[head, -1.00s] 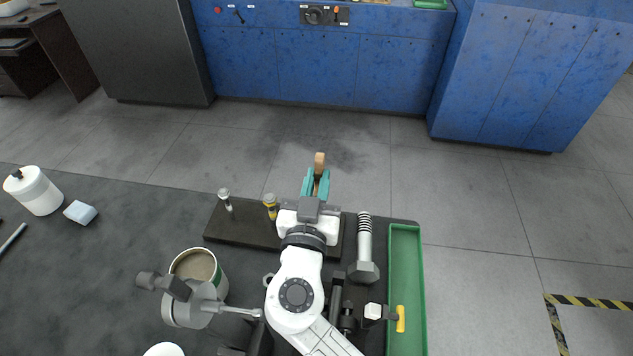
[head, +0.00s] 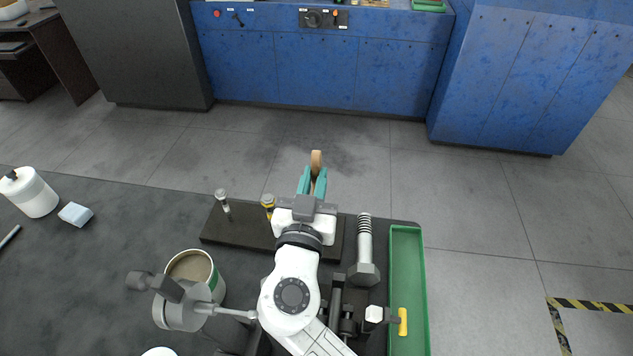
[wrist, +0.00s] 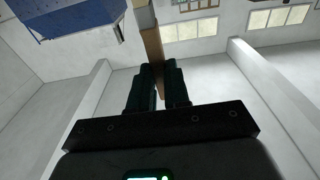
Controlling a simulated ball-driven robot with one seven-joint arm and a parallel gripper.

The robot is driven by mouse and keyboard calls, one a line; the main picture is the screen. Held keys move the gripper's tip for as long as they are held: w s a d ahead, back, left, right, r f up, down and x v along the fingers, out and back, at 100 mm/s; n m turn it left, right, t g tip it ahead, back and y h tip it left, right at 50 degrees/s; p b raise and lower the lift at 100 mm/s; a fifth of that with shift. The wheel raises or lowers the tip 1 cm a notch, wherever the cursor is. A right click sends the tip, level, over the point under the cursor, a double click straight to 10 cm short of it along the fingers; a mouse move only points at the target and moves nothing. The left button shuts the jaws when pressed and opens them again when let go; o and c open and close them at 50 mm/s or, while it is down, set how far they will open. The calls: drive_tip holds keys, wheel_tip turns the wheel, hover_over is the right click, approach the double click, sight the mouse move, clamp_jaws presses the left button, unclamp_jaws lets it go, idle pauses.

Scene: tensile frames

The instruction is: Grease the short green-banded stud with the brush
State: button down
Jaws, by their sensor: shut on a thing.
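My gripper (head: 313,182) has teal fingers and is shut on the brush (head: 316,160), whose light wooden handle sticks out beyond the fingertips. In the wrist view the brush (wrist: 152,45) rises between the dark fingers; its bristles cannot be made out. The gripper is over the far edge of a dark stud plate (head: 238,232). On the plate's left stand a stud with a pale band (head: 223,203) and a yellow-banded stud (head: 268,203). No green-banded stud shows; my gripper and wrist cover part of the plate.
An open tin (head: 197,268) with beige contents stands left of my arm. A large bolt (head: 364,250) and a green tray (head: 407,300) are to the right. Open floor is beyond the plate.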

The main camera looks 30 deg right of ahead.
sight(313, 157)
drive_tip(key=shift+a+f, duration=0.15)
drive_tip(key=shift+r+p, duration=0.65)
drive_tip(key=shift+r, duration=0.9)
drive_tip(key=shift+r+p, duration=0.55)
drive_tip(key=shift+r, duration=1.05)
